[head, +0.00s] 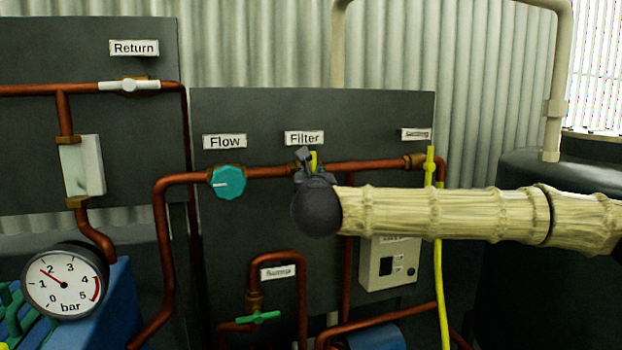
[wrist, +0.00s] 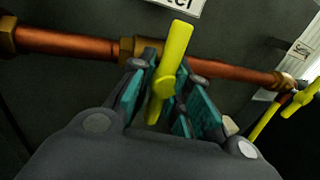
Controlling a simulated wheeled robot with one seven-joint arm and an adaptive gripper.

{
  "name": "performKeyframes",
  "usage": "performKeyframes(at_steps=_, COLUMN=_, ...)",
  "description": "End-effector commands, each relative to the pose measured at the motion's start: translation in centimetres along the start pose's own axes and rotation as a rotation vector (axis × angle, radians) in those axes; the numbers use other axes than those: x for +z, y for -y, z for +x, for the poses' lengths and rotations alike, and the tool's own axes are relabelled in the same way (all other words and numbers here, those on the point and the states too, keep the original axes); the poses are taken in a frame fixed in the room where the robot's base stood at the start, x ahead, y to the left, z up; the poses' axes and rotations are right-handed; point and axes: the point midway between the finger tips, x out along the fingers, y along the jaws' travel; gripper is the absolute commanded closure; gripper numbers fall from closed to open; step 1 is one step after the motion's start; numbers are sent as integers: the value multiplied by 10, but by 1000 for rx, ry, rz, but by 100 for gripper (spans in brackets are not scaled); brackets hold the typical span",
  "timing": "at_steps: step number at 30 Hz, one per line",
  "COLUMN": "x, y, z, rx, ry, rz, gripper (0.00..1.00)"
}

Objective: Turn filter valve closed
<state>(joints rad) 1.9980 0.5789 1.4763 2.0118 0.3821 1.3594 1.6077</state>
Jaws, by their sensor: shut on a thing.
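The filter valve has a yellow lever handle (wrist: 172,62) on the copper pipe, under the Filter label (head: 304,138). In the wrist view the handle stands roughly crosswise to the pipe. My gripper (wrist: 163,98) is shut on the handle, with its teal pads on either side and the handle's upper end sticking out past them. In the head view my gripper (head: 310,172) is at the valve and hides most of it; only a bit of the yellow handle (head: 313,159) shows. The valve body is mostly hidden.
The teal Flow knob (head: 228,182) is on the same pipe to the left. Another yellow handle (head: 430,167) is at the right, by a yellow hose (head: 441,285). A grey control box (head: 390,263) and the green-handled valve (head: 257,318) are below. The dark panel (head: 370,118) stands behind.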

Motion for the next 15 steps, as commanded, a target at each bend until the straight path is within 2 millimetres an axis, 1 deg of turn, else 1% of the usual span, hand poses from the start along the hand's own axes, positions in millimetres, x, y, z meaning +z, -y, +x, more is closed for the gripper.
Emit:
performKeyframes(at_steps=4, x=0, y=1, z=0, rx=-2, ry=-1, rz=1, gripper=100)
performKeyframes(at_steps=5, x=0, y=1, z=0, rx=-2, ry=-1, rz=1, gripper=79)
performKeyframes(at_steps=6, x=0, y=1, z=0, rx=-2, ry=-1, rz=0, gripper=71)
performKeyframes(at_steps=8, x=0, y=1, z=0, rx=-1, ry=-1, rz=0, gripper=60)
performKeyframes(at_steps=15, x=0, y=0, z=0, rx=0, ry=0, rz=-1, gripper=60)
